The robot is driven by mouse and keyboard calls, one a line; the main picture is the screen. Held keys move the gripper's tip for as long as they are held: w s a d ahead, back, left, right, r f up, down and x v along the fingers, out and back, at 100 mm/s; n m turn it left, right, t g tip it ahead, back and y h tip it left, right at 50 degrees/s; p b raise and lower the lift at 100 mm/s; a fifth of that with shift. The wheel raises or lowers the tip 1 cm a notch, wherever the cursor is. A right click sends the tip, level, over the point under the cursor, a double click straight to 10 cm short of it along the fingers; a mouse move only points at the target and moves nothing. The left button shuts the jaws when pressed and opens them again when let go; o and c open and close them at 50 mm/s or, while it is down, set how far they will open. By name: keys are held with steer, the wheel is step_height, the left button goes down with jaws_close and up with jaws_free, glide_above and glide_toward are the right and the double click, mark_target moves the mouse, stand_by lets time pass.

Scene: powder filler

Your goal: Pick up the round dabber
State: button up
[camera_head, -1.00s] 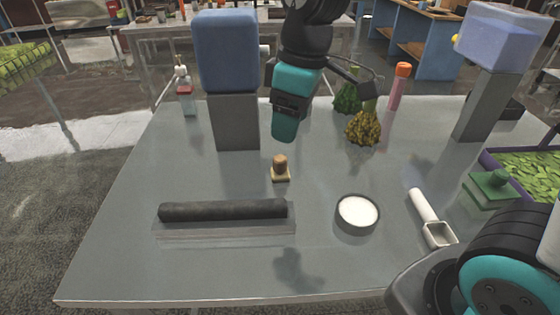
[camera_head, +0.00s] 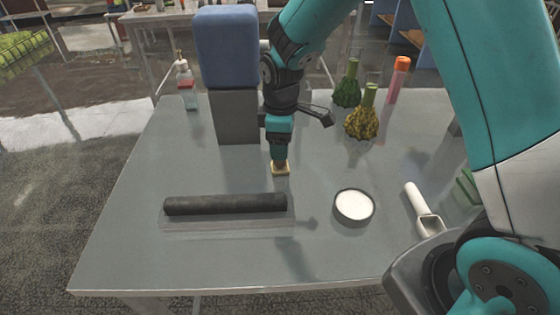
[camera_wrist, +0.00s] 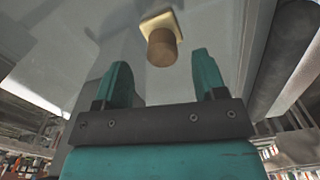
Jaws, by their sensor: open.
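The dabber is a brown round handle (camera_wrist: 163,48) on a pale yellow square base (camera_wrist: 160,20). In the head view only its base (camera_head: 281,170) shows clearly, on the grey table behind the dark roller; my gripper hides most of the handle. My gripper (camera_head: 279,152) points down right over it. In the wrist view my gripper (camera_wrist: 163,74) is open, with one teal finger on each side. The handle's end appears just beyond the fingertips, roughly centred between them. I see no contact.
A dark roller (camera_head: 225,204) lies on a clear tray in front of the dabber. A bowl of white powder (camera_head: 354,206) and a white scoop (camera_head: 424,212) are to the right. A blue-topped grey column (camera_head: 228,60) stands close behind left. Green (camera_head: 347,93) and yellow (camera_head: 361,123) bottles stand behind right.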

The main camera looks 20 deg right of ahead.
steer(key=shift+a+f+p, duration=0.15)
steer(key=shift+f+p, duration=0.7)
steer(key=shift+f, duration=1.85)
steer(key=c, duration=1)
steer(key=shift+r, duration=0.1)
step_height(320, 180, up, 20)
steer(key=shift+f+b, duration=0.1)
steer(key=shift+b, duration=1.1)
steer(key=o, duration=0.3)
steer(key=shift+c, duration=1.1)
steer(key=shift+s, duration=0.15)
